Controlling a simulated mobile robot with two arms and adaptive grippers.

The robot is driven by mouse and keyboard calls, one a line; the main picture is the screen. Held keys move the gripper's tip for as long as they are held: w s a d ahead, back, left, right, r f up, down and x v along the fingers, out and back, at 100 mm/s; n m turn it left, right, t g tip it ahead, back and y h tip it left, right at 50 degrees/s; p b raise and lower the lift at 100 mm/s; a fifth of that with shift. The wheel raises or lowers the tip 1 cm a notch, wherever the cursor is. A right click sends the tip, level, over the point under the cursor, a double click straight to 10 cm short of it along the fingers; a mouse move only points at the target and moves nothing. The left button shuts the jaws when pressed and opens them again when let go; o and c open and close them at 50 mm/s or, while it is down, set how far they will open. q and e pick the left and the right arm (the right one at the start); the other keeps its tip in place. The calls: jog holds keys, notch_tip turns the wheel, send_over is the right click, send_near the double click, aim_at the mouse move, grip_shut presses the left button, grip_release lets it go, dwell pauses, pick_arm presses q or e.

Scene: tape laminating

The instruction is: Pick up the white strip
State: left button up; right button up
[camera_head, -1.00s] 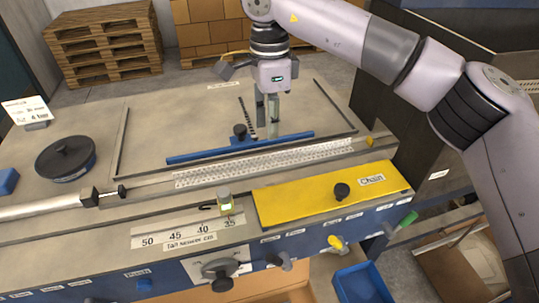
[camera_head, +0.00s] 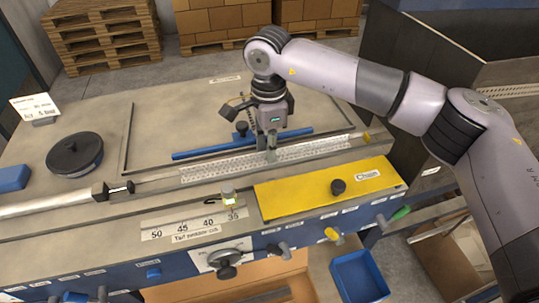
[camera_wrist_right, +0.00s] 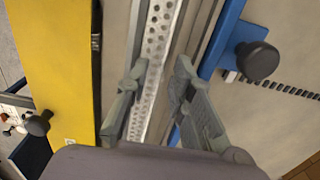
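The white strip (camera_head: 312,149) is long, narrow and full of small holes. It lies in the channel across the middle of the machine top in the head view. My right gripper (camera_head: 271,156) points down over its middle part. In the right wrist view the strip (camera_wrist_right: 157,40) runs between the two fingers of my right gripper (camera_wrist_right: 160,68). The fingers are apart, one on each side of the strip, with gaps showing. I cannot tell whether the fingertips touch the channel surface. My left gripper is not in view.
A blue bar (camera_head: 203,151) with a black knob lies just behind the strip. A yellow plate (camera_head: 300,196) lies in front of it. A round black-topped disc (camera_head: 75,155) stands at the left. A blue bin (camera_head: 360,277) is below the front edge.

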grip_shut()
jog(key=shift+r, duration=0.1)
dwell(0.4)
